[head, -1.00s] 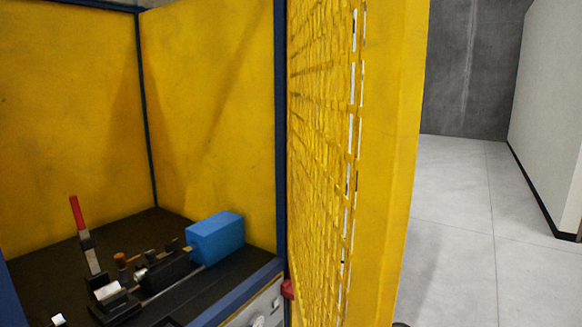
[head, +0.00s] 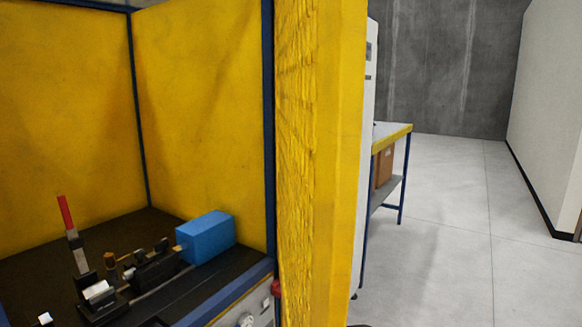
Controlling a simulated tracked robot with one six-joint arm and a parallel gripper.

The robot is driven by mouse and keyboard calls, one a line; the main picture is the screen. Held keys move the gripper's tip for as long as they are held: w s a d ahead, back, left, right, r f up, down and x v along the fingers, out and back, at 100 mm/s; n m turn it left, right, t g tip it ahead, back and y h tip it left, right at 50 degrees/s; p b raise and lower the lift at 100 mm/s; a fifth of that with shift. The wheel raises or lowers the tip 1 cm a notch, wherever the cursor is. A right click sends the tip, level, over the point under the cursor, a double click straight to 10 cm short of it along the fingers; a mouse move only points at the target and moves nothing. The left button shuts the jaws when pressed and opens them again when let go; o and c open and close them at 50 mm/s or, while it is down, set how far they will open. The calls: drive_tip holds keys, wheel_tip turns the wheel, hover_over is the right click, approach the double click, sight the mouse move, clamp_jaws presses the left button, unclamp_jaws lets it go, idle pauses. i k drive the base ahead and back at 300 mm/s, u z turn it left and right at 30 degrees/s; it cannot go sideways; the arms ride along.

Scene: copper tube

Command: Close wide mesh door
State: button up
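The yellow mesh door (head: 338,170) stands swung open at the right side of the yellow enclosure, seen nearly edge-on in the head view. Its mesh face (head: 296,140) is strongly foreshortened, and its solid yellow edge faces me. The enclosure's front opening is uncovered. Inside, a black bench holds a machine with a blue block (head: 206,237) and a lever with a red handle (head: 66,212). My gripper does not show in the head view.
A red knob (head: 276,287) and a control panel (head: 247,316) sit at the enclosure's front edge, beside the door. A table with a yellow edge (head: 394,134) and a white cabinet (head: 370,110) stand behind the door. Open grey floor (head: 450,240) lies to the right.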

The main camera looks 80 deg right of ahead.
sight(340, 56)
drive_tip(key=k, duration=1.9)
drive_tip(key=z, duration=1.3)
drive_tip(key=i, duration=1)
drive_tip(key=u, duration=0.05)
